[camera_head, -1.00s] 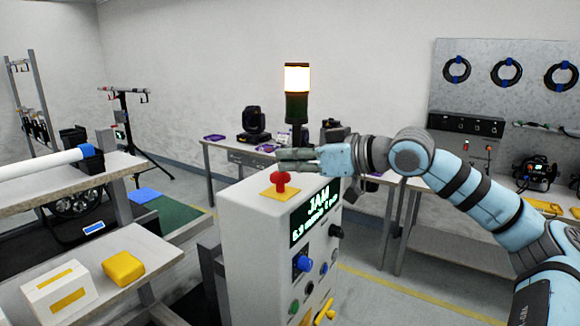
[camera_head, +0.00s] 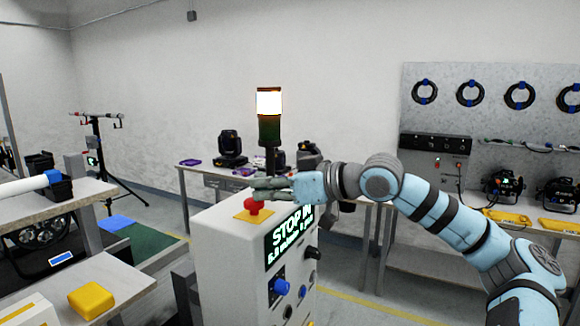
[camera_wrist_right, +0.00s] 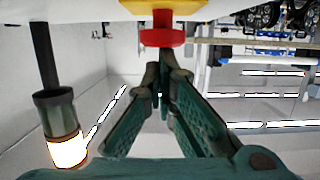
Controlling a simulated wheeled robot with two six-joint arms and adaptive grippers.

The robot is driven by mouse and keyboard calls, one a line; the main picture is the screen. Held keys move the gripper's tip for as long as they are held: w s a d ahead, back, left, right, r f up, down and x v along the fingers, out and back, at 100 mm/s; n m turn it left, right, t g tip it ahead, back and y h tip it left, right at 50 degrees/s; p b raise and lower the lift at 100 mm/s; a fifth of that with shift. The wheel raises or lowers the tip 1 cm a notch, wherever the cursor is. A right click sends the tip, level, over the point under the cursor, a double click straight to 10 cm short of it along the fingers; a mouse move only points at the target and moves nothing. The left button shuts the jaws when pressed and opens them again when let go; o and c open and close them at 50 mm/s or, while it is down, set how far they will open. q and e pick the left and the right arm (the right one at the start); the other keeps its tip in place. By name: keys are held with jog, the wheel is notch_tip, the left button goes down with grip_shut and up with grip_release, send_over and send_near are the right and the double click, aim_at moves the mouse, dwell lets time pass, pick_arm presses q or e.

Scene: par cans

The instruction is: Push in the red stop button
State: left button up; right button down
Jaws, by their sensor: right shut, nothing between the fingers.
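The red stop button (camera_head: 252,204) is a mushroom knob on a yellow plate (camera_head: 246,216) on top of a light grey control cabinet (camera_head: 225,262). It also shows at the top of the right wrist view (camera_wrist_right: 161,37), where the picture appears upside down. My right gripper (camera_head: 258,190) is level, with its closed, empty fingertips just above the button. In the wrist view the fingertips (camera_wrist_right: 160,70) lie close to the button; I cannot tell whether they touch it. The cabinet's screen (camera_head: 290,236) begins with "STOP IN". My left gripper is not in view.
A signal lamp (camera_head: 269,115) with a glowing white top stands behind the button, close to my right gripper. A bench with a yellow box (camera_head: 91,300) is at the left. A table with stage lights (camera_head: 231,150) stands behind. Floor right of the cabinet is clear.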

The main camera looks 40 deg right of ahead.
pick_arm(q)
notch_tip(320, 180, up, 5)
jog(key=p, duration=0.4)
pick_arm(e)
jog(key=r, duration=0.5)
jog(key=shift+w, duration=0.2)
jog(key=f+b, duration=0.1)
jog(key=b, duration=0.1)
jog(key=s+b, duration=0.1)
jog(key=b, duration=0.1)
jog(key=shift+s+d+f, duration=0.3)
jog(key=shift+d+f, duration=0.05)
jog(key=shift+d, duration=0.05)
pick_arm(q)
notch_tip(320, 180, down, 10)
jog(key=b, duration=0.5)
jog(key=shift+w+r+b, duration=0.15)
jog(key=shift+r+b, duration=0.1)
jog(key=shift+b, duration=0.05)
pick_arm(e)
jog(key=v, duration=0.8)
jog(key=shift+s+r, duration=0.3)
jog(key=shift+r, duration=0.2)
